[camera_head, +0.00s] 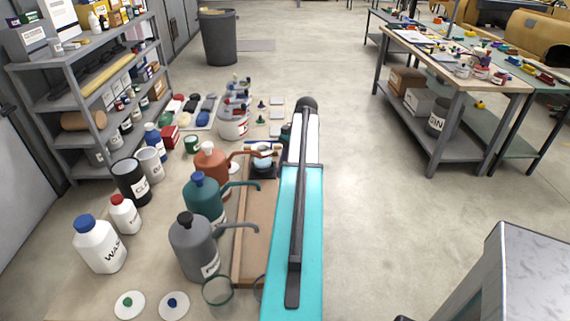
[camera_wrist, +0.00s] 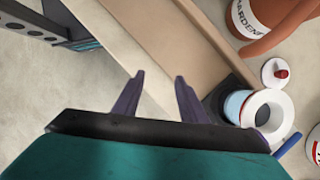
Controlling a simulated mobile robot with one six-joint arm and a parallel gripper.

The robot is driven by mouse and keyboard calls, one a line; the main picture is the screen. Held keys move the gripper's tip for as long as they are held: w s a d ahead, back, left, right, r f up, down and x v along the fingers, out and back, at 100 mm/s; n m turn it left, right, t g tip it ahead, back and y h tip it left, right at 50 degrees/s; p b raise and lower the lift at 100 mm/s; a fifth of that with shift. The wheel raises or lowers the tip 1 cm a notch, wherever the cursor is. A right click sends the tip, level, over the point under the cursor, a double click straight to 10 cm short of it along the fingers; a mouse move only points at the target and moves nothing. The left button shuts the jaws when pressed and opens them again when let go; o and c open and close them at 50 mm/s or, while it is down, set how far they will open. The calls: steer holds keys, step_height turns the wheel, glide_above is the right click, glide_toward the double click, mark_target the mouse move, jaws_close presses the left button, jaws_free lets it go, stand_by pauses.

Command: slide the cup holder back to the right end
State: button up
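The cup holder (camera_head: 264,172) is a small dark block at the far end of a long wooden track (camera_head: 257,235), with a pale blue cup (camera_head: 262,162) in it. In the wrist view the dark holder (camera_wrist: 217,100) lies right of the fingers, and the light blue cup (camera_wrist: 238,104) shows a thick white rim. My gripper (camera_wrist: 159,76) has two dark purple fingers, apart, with only the track's pale wooden edge (camera_wrist: 150,92) seen behind the gap. The fingers look apart from the holder; their height above the track is unclear. In the head view my arm hides them.
Grey, green and orange-brown watering cans (camera_head: 193,247) stand close along the track's left side. Several bottles, tins and a white bucket (camera_head: 233,124) crowd the floor left and beyond. A grey shelf (camera_head: 88,110) is at left, a workbench (camera_head: 450,75) at right. Floor between arm and workbench is clear.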

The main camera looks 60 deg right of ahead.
steer(key=w+d+r+m+t+h+p, duration=0.1)
steer(key=d+r+m+h+p, duration=0.1)
steer(key=m, duration=0.6)
steer(key=w+d+r+m+t+h+p, duration=0.1)
steer(key=d+r+m+t+h+p, duration=0.1)
steer(key=d+m, duration=0.6)
step_height(320, 180, up, 4)
steer(key=h+p, duration=0.1)
steer(key=p, duration=0.1)
steer(key=shift+w+d+m+p, duration=0.3)
steer(key=shift+d+m, duration=0.1)
steer(key=shift+f, duration=0.15)
steer(key=shift+w+p+x, duration=0.15)
steer(key=shift+p+x, duration=0.9)
steer(key=shift+x, duration=2.35)
steer(key=shift+w+p+x, duration=0.15)
steer(key=shift+p+x, duration=0.9)
steer(key=shift+x, duration=2.4)
steer(key=shift+d, duration=0.1)
